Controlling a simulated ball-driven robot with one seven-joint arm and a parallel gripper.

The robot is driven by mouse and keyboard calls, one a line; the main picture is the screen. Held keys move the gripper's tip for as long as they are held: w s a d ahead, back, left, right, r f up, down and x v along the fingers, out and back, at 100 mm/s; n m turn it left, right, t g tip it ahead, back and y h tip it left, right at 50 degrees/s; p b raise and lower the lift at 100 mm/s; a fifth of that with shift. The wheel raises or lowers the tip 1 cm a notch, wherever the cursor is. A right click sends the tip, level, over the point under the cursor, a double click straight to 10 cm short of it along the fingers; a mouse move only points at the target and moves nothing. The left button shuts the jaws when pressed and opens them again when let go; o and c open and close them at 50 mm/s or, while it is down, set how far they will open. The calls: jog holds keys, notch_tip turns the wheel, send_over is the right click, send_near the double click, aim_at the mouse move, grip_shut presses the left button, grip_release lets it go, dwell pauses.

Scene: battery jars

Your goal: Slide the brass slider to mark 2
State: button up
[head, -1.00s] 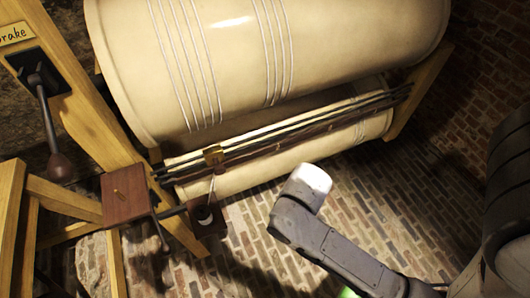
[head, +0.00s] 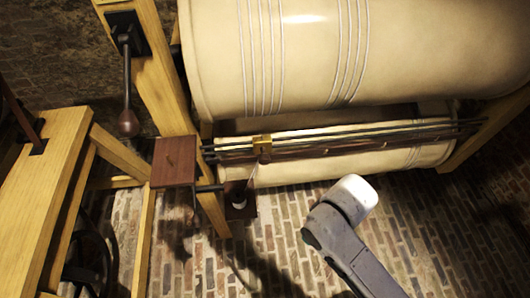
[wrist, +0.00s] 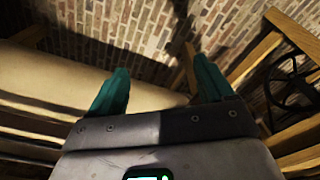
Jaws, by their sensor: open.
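The brass slider (head: 262,145) is a small brass block on dark horizontal rods (head: 340,138) in front of the large cream drum. It sits near the left end of the rods. A thin pale strip hangs below it toward a small dark block (head: 240,200). I cannot make out mark 2 or any scale in these views. My gripper (wrist: 155,88) shows in the wrist view with its two teal fingers apart and nothing between them. In the head view my arm is below and right of the slider, apart from it; the fingers do not show there.
A large cream drum (head: 310,55) fills the upper right, with a lower one behind the rods. A wooden post (head: 163,90) carries a dark lever (head: 128,95). A wooden frame (head: 50,170) and brown box (head: 173,162) stand at left. Brick floor below is open.

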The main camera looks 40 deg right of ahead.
jog(key=shift+w+d+f, duration=0.1)
jog(key=shift+d+f, duration=0.1)
jog(key=shift+c, duration=1.3)
jog(key=d+n+h+b, duration=0.1)
jog(key=w+d+f+n+h+b, duration=0.1)
jog(key=d, duration=0.1)
jog(key=w+d+f+n+t+h, duration=0.1)
jog(key=h, duration=0.1)
jog(key=shift+w+d+b, duration=0.1)
jog(key=shift+d+b, duration=0.2)
jog(key=shift+b, duration=0.1)
jog(key=shift+c, duration=0.7)
jog(key=n+t+h+b, duration=0.7)
jog(key=n+t, duration=0.5)
jog(key=n, duration=1.2)
send_near(265, 163)
jog(key=p+x, duration=0.1)
jog(key=x, duration=1)
jog(key=shift+w+d, duration=0.1)
jog(key=shift+w, duration=0.05)
grip_shut()
